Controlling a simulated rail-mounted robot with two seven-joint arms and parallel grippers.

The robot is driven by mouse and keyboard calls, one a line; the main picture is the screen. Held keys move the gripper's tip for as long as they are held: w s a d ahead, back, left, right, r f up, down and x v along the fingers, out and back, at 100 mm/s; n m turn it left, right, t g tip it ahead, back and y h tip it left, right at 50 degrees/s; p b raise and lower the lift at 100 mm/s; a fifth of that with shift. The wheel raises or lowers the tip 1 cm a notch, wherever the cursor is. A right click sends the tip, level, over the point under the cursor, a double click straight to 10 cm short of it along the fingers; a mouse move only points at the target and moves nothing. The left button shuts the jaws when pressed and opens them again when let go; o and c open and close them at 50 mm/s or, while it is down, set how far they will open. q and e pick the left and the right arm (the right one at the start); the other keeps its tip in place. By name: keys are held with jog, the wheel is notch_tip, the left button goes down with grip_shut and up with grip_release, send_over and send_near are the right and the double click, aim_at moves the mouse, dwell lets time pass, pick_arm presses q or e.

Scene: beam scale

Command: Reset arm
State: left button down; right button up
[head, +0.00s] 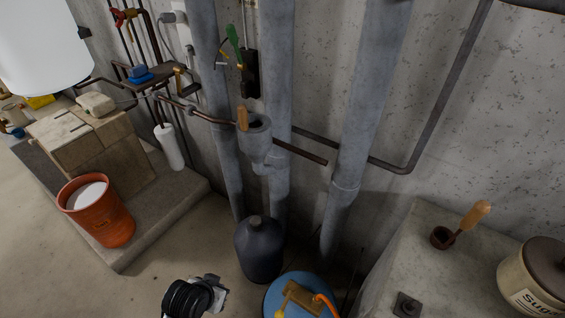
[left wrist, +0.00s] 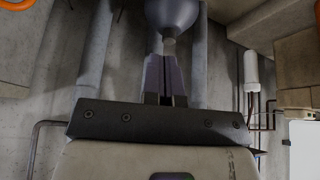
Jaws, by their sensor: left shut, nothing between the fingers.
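My left gripper (left wrist: 166,80) shows in the left wrist view. Its two dark fingers are together with nothing between them. Their tips are in line with the neck of a dark round-shouldered bottle (left wrist: 172,14), which appears upside down at the top of that view. I cannot tell how far apart they are. In the head view the same kind of bottle (head: 258,252) stands upright on the floor by the pipes. I make out neither gripper for certain in the head view. My right gripper is not seen.
Grey vertical pipes (head: 358,110) stand along the concrete wall. An orange bucket (head: 98,212) is on the left, a blue round container (head: 277,300) at the bottom, and a black coil (head: 187,299) beside it. A concrete block (head: 415,235) on the right bears a sugar jar (head: 530,280).

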pick_arm(q)
jog(key=s+a+r+n+t+y, duration=0.1)
jog(key=s+a+r, duration=0.15)
jog(key=s, duration=0.35)
jog(key=s+a+r+n+t+y, duration=0.1)
jog(key=s+r, duration=0.2)
jog(key=s, duration=0.4)
jog(key=s+f+g, duration=0.4)
jog(key=s+f, duration=0.2)
jog(key=s, duration=0.6)
notch_tip(320, 180, up, 27)
jog(key=w+p, duration=0.1)
jog(key=p, duration=2.5)
jog(key=shift+a+f+t, duration=0.15)
jog(key=shift+f+t, duration=0.05)
jog(key=shift+t, duration=0.1)
